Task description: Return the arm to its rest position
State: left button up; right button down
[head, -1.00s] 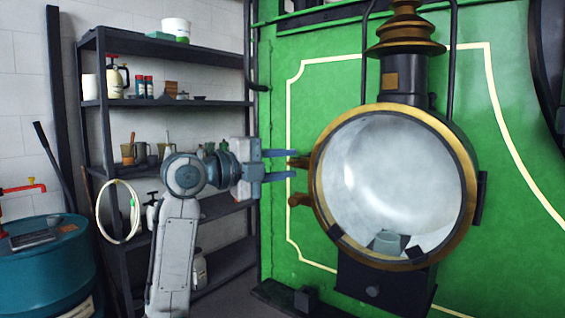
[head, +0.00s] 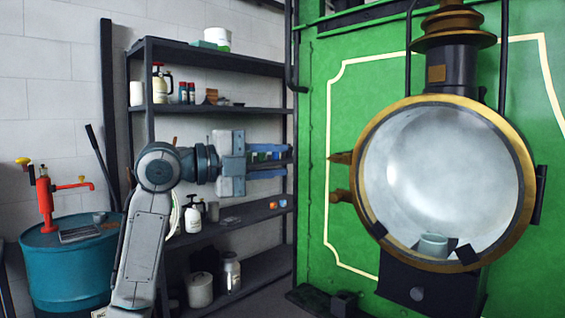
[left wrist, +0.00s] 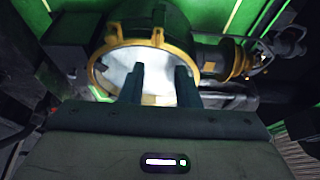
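My left gripper (head: 268,164) is in the middle of the head view, its two blue fingers pointing right and apart, with nothing between them. It is in front of the shelf rack and left of the brass-rimmed headlamp (head: 440,185), not touching it. The left wrist view shows the two fingers (left wrist: 160,84) spread, with the round lamp (left wrist: 104,70) beyond them. My left arm (head: 143,240) rises from the bottom of the head view and bends at the elbow. My right gripper is in neither view.
A dark shelf rack (head: 215,106) with bottles and jars stands behind my arm. A blue drum (head: 75,270) with a red pump (head: 45,200) stands at the left.

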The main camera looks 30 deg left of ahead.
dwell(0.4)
